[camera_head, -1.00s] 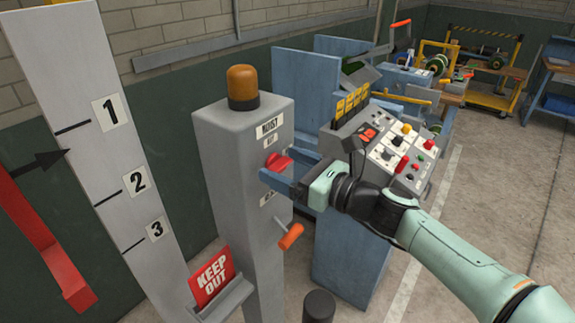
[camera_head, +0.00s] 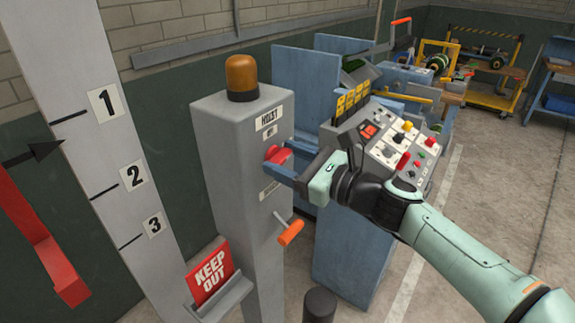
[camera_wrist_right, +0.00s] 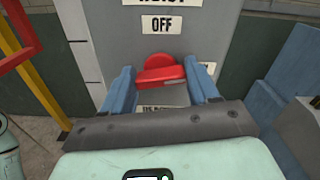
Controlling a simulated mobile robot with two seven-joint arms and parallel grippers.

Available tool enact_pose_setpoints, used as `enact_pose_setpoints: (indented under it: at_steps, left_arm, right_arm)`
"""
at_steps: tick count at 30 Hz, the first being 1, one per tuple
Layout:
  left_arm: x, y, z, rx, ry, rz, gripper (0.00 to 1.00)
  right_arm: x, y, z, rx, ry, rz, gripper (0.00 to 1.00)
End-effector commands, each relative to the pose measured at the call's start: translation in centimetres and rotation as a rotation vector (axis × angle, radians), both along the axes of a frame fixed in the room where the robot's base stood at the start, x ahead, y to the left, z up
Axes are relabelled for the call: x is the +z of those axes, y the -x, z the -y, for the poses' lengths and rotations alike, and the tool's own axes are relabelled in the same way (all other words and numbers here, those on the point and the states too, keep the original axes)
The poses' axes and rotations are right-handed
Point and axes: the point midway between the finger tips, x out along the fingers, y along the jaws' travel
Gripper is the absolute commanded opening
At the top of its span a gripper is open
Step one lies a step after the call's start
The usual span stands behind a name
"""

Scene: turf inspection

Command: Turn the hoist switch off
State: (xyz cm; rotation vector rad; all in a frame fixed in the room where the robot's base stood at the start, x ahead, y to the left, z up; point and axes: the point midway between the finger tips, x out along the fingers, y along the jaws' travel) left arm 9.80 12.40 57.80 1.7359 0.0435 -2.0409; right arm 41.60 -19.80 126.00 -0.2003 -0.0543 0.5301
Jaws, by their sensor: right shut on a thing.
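The hoist switch is a red knob (camera_head: 277,154) on the front of a grey post (camera_head: 222,140) labelled HOIST. In the right wrist view the knob (camera_wrist_right: 160,70) has its bar lying nearly level, slightly tilted. An OFF label (camera_wrist_right: 161,25) is above it. Another label at its right is mostly hidden by a finger. My right gripper (camera_head: 281,160) is shut on the knob, with one blue finger on each side in the wrist view (camera_wrist_right: 163,82). My left gripper is not in view.
An amber beacon (camera_head: 242,78) tops the post. An orange-handled lever (camera_head: 290,232) sticks out below the switch. A KEEP OUT sign (camera_head: 211,272) stands in a holder at the post's foot. A blue console with a button panel (camera_head: 398,150) is close on the right.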

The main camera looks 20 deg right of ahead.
Motion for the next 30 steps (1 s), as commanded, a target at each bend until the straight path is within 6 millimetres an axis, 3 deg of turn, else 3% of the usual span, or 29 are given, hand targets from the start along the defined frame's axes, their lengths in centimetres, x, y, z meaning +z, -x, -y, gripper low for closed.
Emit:
enact_pose_setpoints:
  at_steps: [14, 30]
  left_arm:
    - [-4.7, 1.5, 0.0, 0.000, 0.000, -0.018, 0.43]
    - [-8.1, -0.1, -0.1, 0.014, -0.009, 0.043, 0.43]
  right_arm:
    - [-0.4, 0.1, -0.2, 0.001, 0.384, 0.228, 0.29]
    - [-0.6, 0.1, -0.3, -0.001, 0.825, 0.487, 0.29]
